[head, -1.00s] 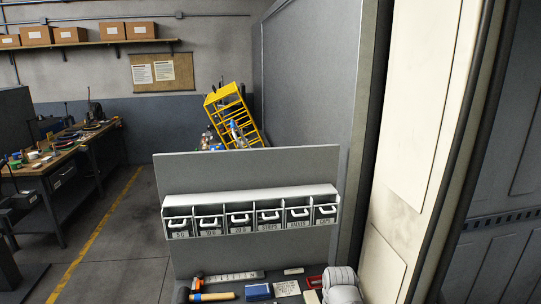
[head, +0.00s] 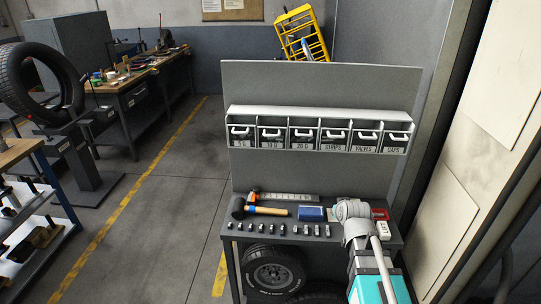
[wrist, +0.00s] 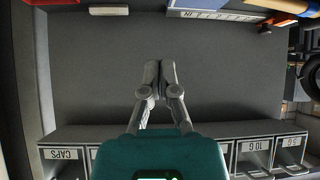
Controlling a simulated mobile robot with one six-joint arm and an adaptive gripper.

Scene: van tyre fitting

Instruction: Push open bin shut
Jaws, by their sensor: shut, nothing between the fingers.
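A row of small grey drawer bins (head: 320,112) with white handles is fixed to a grey back panel. The labels read 5 G, 10 G, 20 G, STRIPS, VALVES and CAPS (head: 396,140). I cannot tell from the fronts which bin stands open. My gripper (wrist: 158,72) is shut and empty, apart from the bins, over the bare panel. Its fingers cannot be made out in the head view.
Below the panel, a bench top (head: 340,236) holds a hammer (head: 265,211), a blue box (head: 311,213), a grey strip (head: 285,197) and several small sockets. A tyre (head: 273,275) stands beneath it. A pale wall stands close at right; open floor (head: 180,200) lies left.

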